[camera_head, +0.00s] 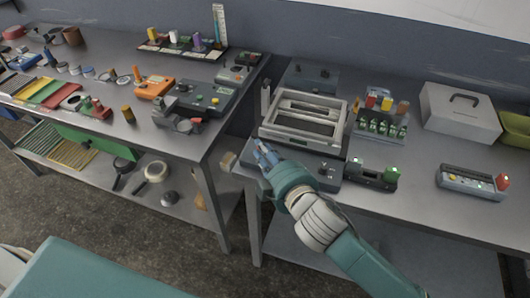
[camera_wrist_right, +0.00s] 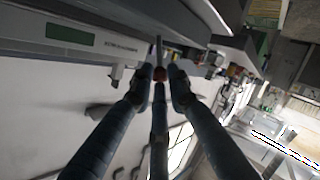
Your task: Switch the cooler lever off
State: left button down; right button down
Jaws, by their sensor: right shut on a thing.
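The cooler appears to be the grey machine with a raised rectangular frame (camera_head: 307,106) on the right table; I cannot be sure. My right gripper (camera_head: 263,149) is at the left front corner of its base. A thin grey bar (camera_wrist_right: 158,48) runs up from the knob, probably the lever. The fingers hide much of the knob, and the lever's setting cannot be told. My left gripper is not in view.
Right of the machine are a rack with green vials (camera_head: 380,127), a small device with green lamps (camera_head: 372,175), a grey case (camera_head: 458,112) and a device with a red knob (camera_head: 472,182). A gap separates this table from the crowded left table (camera_head: 150,129).

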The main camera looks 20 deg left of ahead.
jog(key=shift+s+a, duration=0.1)
jog(key=shift+s, duration=0.05)
dwell(0.4)
jog(key=c, duration=1.7)
grip_release()
jog(key=shift+o, duration=0.2)
jog(key=shift+s+d, duration=0.2)
jog(key=shift+d, duration=0.05)
jog(key=v, duration=1.1)
jog(key=shift+s, duration=0.25)
jog(key=shift+d, duration=0.1)
